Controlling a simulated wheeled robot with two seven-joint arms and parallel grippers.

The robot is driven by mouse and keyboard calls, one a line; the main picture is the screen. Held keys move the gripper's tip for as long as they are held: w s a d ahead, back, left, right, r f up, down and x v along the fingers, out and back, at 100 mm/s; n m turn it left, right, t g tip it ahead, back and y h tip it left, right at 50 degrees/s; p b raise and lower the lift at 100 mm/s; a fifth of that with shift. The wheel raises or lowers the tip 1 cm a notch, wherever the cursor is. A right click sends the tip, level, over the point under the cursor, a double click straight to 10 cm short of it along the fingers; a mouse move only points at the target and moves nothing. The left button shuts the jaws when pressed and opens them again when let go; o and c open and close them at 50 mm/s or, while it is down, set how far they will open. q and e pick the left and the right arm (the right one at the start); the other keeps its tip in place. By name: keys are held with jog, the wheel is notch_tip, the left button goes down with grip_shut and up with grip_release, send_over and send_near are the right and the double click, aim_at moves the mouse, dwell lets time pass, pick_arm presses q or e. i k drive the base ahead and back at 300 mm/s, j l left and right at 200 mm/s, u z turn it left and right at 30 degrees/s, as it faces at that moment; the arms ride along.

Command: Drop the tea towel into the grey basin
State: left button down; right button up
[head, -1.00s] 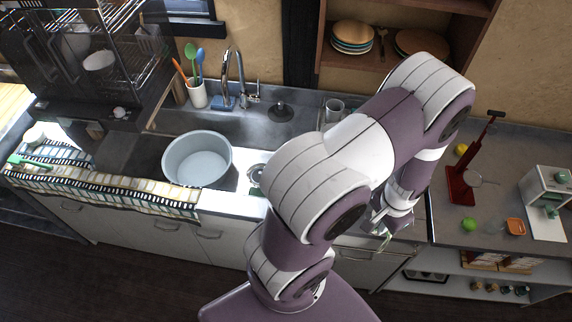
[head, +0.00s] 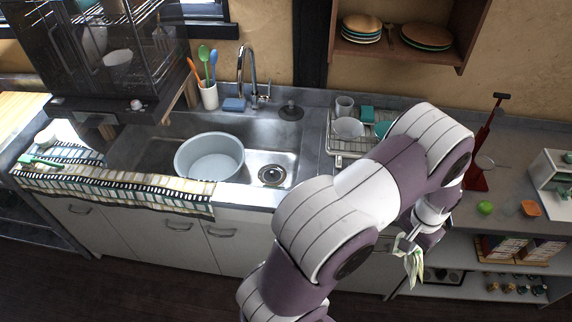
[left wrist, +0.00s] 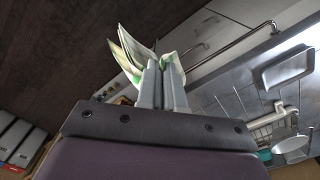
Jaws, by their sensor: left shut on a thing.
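The grey basin (head: 205,143) is a round, open, pale blue-grey tub standing in the left part of the sink. It looks empty. My left gripper (head: 404,244) is in front of the counter, well to the right of the basin and apart from it. It is shut on the tea towel (head: 414,266), a crumpled white and green cloth that hangs down from the fingers. In the left wrist view the towel (left wrist: 133,48) spreads out past the fingertips of the left gripper (left wrist: 160,66). My right gripper is not in view.
A striped cloth (head: 120,190) lies along the counter's front edge, left of the basin. The faucet (head: 243,75) rises behind the sink. A utensil cup (head: 209,97) stands behind the basin. A dish rack (head: 345,145) sits right of the sink, partly behind my arm.

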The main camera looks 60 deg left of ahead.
aim_at(219, 156)
jog(key=i+j+u, duration=0.1)
jog(key=u, duration=2.3)
